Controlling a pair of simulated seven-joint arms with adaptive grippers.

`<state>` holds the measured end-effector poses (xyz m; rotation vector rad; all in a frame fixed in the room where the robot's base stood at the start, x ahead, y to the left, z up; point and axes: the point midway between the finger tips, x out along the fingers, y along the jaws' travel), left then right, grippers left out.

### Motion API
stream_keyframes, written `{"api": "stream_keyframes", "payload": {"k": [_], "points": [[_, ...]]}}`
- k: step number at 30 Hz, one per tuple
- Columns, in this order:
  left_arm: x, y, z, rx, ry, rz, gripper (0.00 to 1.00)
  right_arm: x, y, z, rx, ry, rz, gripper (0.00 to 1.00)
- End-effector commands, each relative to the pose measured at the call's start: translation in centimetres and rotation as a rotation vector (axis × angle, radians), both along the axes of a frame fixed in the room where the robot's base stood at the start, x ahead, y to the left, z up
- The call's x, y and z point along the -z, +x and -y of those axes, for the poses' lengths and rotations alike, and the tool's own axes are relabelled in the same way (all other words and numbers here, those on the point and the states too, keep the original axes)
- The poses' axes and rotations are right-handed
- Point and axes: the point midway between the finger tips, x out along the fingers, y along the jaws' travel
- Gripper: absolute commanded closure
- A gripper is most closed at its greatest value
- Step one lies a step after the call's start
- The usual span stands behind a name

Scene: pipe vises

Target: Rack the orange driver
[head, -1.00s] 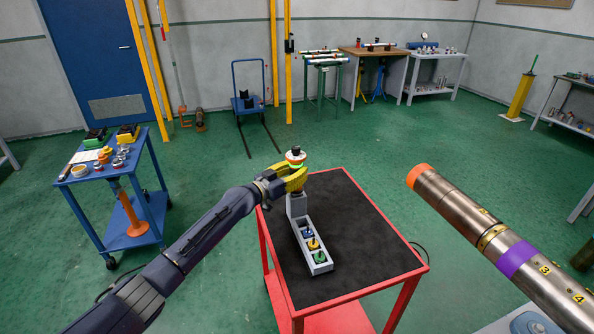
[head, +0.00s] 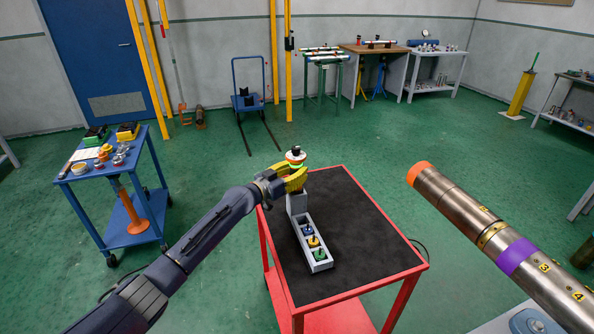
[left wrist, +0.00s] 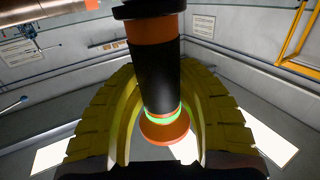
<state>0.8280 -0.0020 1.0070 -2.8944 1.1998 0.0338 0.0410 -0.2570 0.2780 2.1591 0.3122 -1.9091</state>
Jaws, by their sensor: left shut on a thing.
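My left gripper (head: 294,180) is shut on the orange driver (head: 295,155) above the far end of the grey rack (head: 325,266). In the left wrist view the driver (left wrist: 154,78) stands upright between the yellow fingers of my left gripper (left wrist: 165,125). It has a black sleeve, a green ring and an orange end. The rack lies on the red cart's black top and holds a blue (head: 307,231), a yellow (head: 313,242) and a green piece (head: 319,255) in a row. The gripper partly hides the rack's raised far block (head: 297,204). My right gripper is not in view.
The red cart (head: 360,284) has a bare black top right of the rack. A steel pipe (head: 470,217) with an orange end and purple band reaches in from the right. A blue cart (head: 88,177) with small parts stands at the left.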

Motion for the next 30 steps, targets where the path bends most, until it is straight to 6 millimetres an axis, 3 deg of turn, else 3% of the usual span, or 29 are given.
{"api": "stream_keyframes", "payload": {"k": [20, 21, 28, 30], "points": [[0.4, 0.04, 0.06, 0.0, -0.002, 0.002, 1.0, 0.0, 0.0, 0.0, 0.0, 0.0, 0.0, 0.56], [0.42, 0.03, 0.06, 0.0, -0.002, 0.002, 0.67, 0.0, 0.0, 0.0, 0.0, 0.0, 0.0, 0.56], [0.53, 0.01, 0.04, 0.0, -0.001, 0.001, 0.4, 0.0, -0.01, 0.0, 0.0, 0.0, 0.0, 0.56], [0.56, 0.0, 0.03, 0.0, -0.001, 0.001, 0.4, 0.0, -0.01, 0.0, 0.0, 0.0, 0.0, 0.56]]}}
